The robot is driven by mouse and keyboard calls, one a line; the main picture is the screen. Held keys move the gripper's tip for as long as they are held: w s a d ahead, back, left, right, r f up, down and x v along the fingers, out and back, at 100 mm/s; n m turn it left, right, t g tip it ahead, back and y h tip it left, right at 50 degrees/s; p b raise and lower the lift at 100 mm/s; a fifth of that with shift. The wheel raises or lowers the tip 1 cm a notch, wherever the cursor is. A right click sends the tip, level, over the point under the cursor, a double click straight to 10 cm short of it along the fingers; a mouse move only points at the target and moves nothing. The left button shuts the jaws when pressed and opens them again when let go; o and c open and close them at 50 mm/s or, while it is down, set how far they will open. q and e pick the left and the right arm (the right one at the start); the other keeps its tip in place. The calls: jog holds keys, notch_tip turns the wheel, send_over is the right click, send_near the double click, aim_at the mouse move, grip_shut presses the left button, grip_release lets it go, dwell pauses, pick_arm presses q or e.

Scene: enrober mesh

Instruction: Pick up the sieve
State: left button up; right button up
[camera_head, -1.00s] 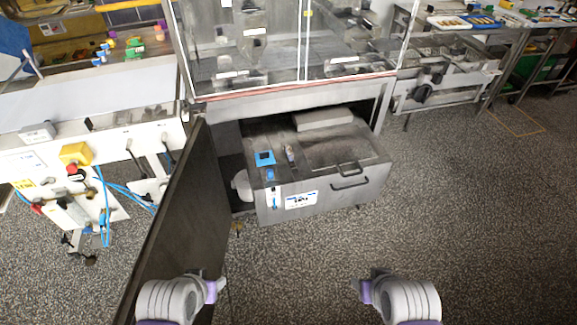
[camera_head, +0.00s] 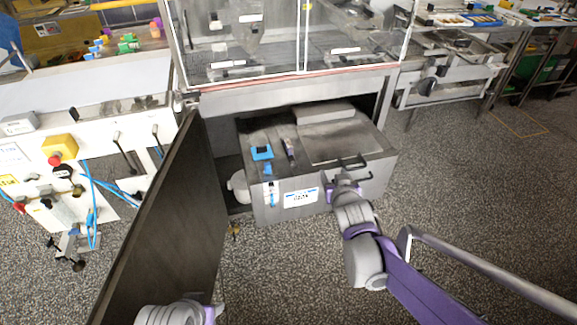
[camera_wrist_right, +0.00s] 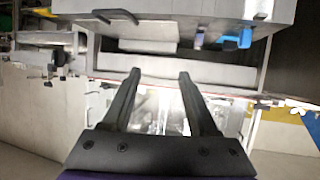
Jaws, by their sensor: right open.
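I cannot pick out the sieve with certainty. A grey metal box (camera_head: 312,175) stands under the glazed machine, with a flat panel (camera_head: 335,140) and a dark handle (camera_head: 352,162) on its top. The box and a dark handle (camera_wrist_right: 115,15) also show at the top of the right wrist view. My right gripper (camera_wrist_right: 157,82) is open, with nothing between its two dark fingers. In the head view, my right arm reaches in to the front right of the box, near the handles; its fingertips are hard to make out there. Only a left arm link shows, at the bottom left.
A dark open door (camera_head: 165,225) stands left of the box. A blue item (camera_head: 262,153) lies on the box's left part. The glazed machine (camera_head: 290,45) is above. A white machine with blue cables (camera_head: 90,205) is at left. The speckled floor at right (camera_head: 480,200) is clear.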

jog(key=w+a+f+t+y+b, duration=0.1)
jog(key=w+a+f+t+b, duration=0.1)
jog(key=w+a+f, duration=0.4)
jog(key=n+t+y+b, duration=0.2)
jog(key=y+b, duration=0.1)
send_near(291, 150)
jog(key=shift+s+a+f, duration=0.15)
jog(key=shift+s+f, duration=0.05)
jog(key=shift+f, duration=0.4)
jog(key=shift+w+a+f, duration=0.1)
jog(key=shift+w+a, duration=0.1)
jog(key=shift+w, duration=0.1)
jog(key=x, duration=0.4)
jog(key=shift+w+a, duration=0.1)
jog(key=shift+w, duration=0.2)
jog(key=x, duration=0.3)
jog(key=r+x, duration=0.1)
jog(key=x, duration=0.1)
jog(key=shift+w+r, duration=0.1)
jog(key=shift+w, duration=0.3)
pick_arm(q)
notch_tip(291, 150, down, 7)
jog(key=shift+r, duration=0.15)
pick_arm(e)
grip_shut()
